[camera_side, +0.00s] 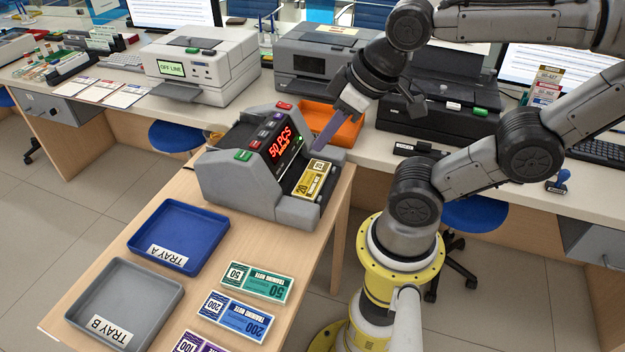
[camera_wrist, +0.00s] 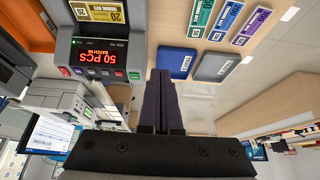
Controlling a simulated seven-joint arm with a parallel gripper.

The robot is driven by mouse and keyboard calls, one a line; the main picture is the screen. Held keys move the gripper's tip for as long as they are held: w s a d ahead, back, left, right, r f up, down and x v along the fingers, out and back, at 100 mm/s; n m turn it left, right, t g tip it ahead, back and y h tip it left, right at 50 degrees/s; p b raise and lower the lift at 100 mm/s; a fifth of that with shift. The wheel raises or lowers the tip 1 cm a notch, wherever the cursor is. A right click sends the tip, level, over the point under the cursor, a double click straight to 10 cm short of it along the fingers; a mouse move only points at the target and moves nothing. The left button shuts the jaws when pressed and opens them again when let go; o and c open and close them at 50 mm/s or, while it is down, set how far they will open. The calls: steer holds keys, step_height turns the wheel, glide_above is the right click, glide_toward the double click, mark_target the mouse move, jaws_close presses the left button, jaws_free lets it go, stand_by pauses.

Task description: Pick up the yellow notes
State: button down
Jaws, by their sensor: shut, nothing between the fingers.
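The yellow notes (camera_side: 313,179) lie as a small stack in the front slot of the grey note counter (camera_side: 262,165), whose red display reads "50 PCS". They also show in the wrist view (camera_wrist: 97,11), at the top left, partly cut by the frame edge.
Blue tray A (camera_side: 178,236) and grey tray B (camera_side: 125,305) stand on the wooden table. Green notes (camera_side: 254,282), blue notes (camera_side: 236,315) and purple notes (camera_side: 197,343) lie beside them. An orange tray (camera_side: 333,126) and printers (camera_side: 203,65) are on the counter behind.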

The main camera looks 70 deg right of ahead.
stand_by(0.4)
jaws_free()
stand_by(0.4)
